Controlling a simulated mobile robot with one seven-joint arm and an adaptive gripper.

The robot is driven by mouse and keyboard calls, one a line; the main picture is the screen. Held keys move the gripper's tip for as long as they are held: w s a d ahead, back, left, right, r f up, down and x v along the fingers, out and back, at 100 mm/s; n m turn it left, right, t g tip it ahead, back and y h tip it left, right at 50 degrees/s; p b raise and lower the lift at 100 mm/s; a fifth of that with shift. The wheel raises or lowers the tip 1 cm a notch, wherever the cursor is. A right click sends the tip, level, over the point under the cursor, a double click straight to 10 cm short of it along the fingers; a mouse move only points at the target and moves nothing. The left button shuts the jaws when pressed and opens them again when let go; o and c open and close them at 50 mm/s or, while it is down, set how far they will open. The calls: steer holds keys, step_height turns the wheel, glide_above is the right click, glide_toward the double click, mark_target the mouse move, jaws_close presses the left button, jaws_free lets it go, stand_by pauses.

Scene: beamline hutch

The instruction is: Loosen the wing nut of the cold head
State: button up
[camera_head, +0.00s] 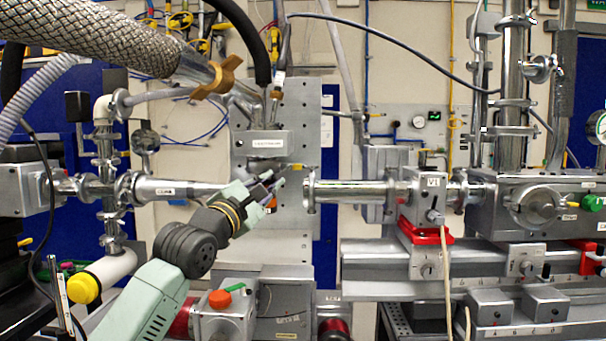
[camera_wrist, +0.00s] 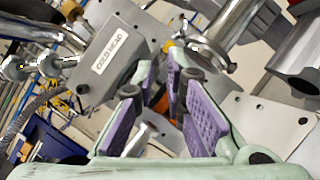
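The cold head appears to be the grey metal box with a white label (camera_head: 264,143) on the upright plate. It also shows in the wrist view (camera_wrist: 112,55); the label text is hard to read. A large brass winged piece (camera_head: 218,78), shaped like a wing nut, sits at the end of the braided hose, above and left of my gripper (camera_head: 272,183). In the wrist view a small orange-yellow part (camera_wrist: 168,45) shows just beyond my fingertips; I cannot tell whether it is a wing nut. My gripper (camera_wrist: 161,75) is open, its purple pads apart, with nothing visibly held, just below the box.
A metal beam pipe (camera_head: 350,192) lies right of my gripper, another (camera_head: 175,188) left. The braided hose (camera_head: 105,38) crosses the upper left. A grey box with an orange knob (camera_head: 220,298) stands below. The perforated plate (camera_head: 304,125) backs the area.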

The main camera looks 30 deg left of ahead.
mark_target(288, 168)
steer(key=w+a+r+y+p, duration=0.1)
steer(key=w+a+p, duration=0.3)
steer(key=w, duration=0.6)
steer(key=shift+g+p, duration=0.4)
steer(key=shift+p, duration=0.35)
jaws_close()
steer(key=shift+d+f+b, duration=0.1)
steer(key=shift+b, duration=0.25)
